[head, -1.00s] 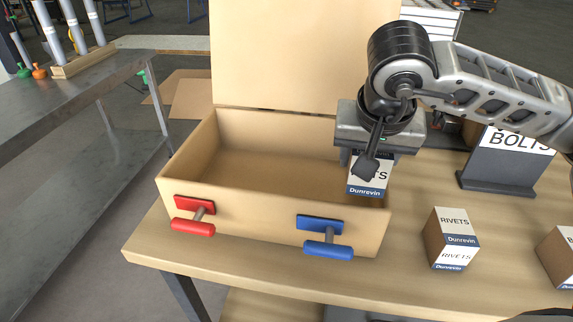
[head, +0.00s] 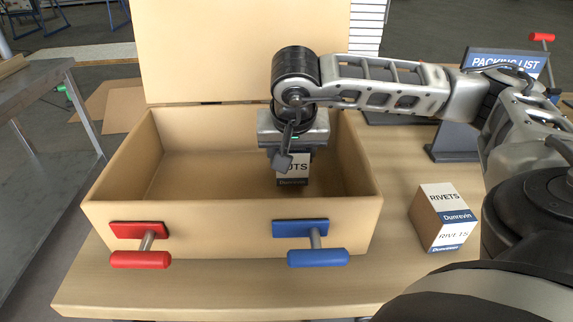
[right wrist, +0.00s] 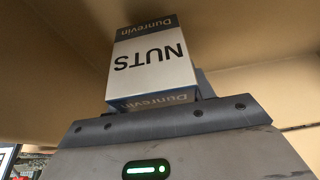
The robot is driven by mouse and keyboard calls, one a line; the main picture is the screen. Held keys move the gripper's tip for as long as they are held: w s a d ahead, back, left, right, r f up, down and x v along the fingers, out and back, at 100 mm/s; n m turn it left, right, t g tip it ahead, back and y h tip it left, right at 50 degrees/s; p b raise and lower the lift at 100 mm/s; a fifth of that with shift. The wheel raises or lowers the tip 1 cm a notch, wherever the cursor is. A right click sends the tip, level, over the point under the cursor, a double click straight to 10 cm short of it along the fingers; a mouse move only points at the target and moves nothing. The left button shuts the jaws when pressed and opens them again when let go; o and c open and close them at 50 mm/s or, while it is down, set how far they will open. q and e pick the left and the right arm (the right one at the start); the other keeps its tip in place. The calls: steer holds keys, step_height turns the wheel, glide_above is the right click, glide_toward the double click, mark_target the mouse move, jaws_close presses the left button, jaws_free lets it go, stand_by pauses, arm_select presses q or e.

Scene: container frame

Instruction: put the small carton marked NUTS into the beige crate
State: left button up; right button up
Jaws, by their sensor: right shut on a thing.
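The beige crate (head: 205,222) stands on the wooden table with its lid up at the back. It has a red handle and a blue handle on its front wall. My right gripper (head: 292,160) is inside the crate's opening, toward its right side, shut on the small NUTS carton (head: 292,174). My left gripper is not in view.
A RIVETS carton (head: 443,217) stands on the table to the right of the crate. A PACKING LIST sign (head: 507,62) is at the back right. A grey metal bench (head: 45,150) is at the left, with a gap before the table.

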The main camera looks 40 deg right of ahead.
steer(key=shift+s+f, duration=0.15)
steer(key=shift+f, duration=0.65)
steer(key=shift+f, duration=0.1)
steer(key=shift+f+b, duration=0.2)
steer(key=shift+b, duration=0.2)
steer(key=o, duration=1.2)
steer(key=shift+r, duration=0.1)
steer(key=shift+a+r+p, duration=0.1)
steer(key=shift+r+p, duration=0.3)
steer(key=shift+r, duration=0.05)
steer(key=v, duration=1.1)
steer(key=shift+s+r+p, duration=0.1)
steer(key=shift+r+p, duration=0.15)
steer(key=shift+p, duration=0.05)
